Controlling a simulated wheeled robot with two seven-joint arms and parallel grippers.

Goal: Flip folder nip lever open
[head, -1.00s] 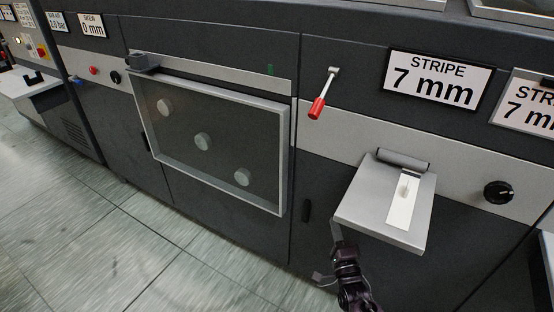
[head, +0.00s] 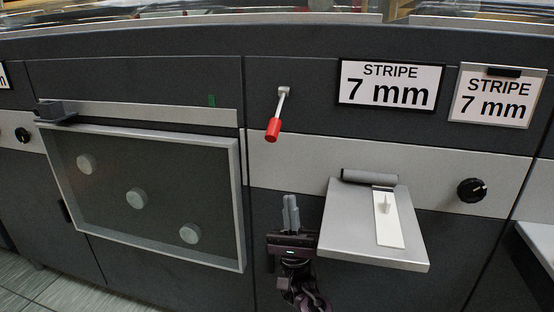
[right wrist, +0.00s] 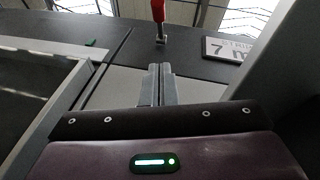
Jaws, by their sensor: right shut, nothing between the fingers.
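The nip lever (head: 278,115) is a short metal rod with a red grip, on the dark upper panel in the head view. Its grip hangs down and slightly left from the pivot. In the right wrist view the red lever (right wrist: 159,16) shows at the top centre, beyond the fingertips. My right gripper (head: 290,206) is below the lever and apart from it, fingers pointing up. It is shut and empty; its fingers (right wrist: 161,72) also show together in the right wrist view. My left gripper is not in view.
A grey shelf (head: 340,238) with a roller (head: 370,177) and white strip (head: 389,222) juts out just right of my right gripper. A framed window (head: 240,205) is to the left. A black knob (head: 471,190) and "STRIPE 7 mm" signs (head: 390,84) are at right.

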